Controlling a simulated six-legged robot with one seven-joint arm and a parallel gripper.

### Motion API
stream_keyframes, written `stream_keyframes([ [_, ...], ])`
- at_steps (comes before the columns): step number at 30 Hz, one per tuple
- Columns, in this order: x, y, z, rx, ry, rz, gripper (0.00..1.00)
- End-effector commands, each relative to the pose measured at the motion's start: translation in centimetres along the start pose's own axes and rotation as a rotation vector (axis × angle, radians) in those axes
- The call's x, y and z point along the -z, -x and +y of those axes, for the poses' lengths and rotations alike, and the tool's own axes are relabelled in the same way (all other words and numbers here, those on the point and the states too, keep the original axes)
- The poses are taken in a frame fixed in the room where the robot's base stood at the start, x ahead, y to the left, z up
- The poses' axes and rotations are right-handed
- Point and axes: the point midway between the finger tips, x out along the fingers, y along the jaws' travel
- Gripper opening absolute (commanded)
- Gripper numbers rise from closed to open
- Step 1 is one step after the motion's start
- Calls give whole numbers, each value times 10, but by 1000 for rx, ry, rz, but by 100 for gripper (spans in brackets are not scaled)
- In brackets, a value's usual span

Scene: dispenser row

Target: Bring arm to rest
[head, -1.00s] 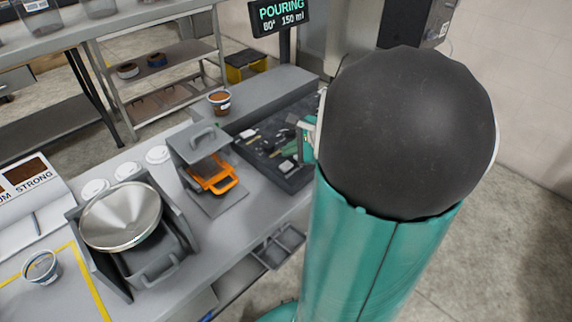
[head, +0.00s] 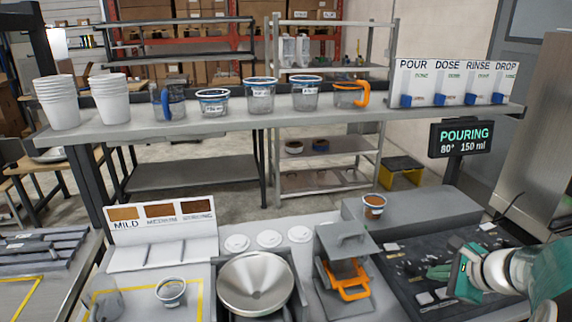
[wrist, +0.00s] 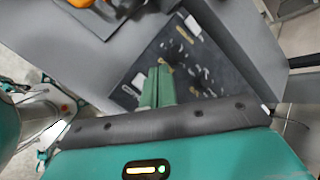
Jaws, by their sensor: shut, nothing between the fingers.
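My gripper shows in the wrist view (wrist: 157,86) with its two green fingers together and nothing between them. Beyond them lies a dark tray (wrist: 195,60) with small light and yellow pieces on it. In the head view my teal and white arm end (head: 480,272) is at the lower right, over the right part of the same dark tray (head: 405,285).
A cup of brown contents (head: 374,205) stands on a grey block (head: 420,212) behind the tray. A press with an orange handle (head: 345,280) and a metal funnel (head: 255,283) stand to the left. A "POURING" display (head: 465,138) rises behind. A shelf (head: 300,122) holds several cups.

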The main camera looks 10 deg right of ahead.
Motion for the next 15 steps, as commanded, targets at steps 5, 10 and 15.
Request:
stream_keyframes([
  [5, -52, -5, 21, -89, 246, -8, 0],
  [10, -123, -1, 66, -226, 699, -18, 0],
  [15, -172, 14, 114, -328, 1167, -26, 0],
])
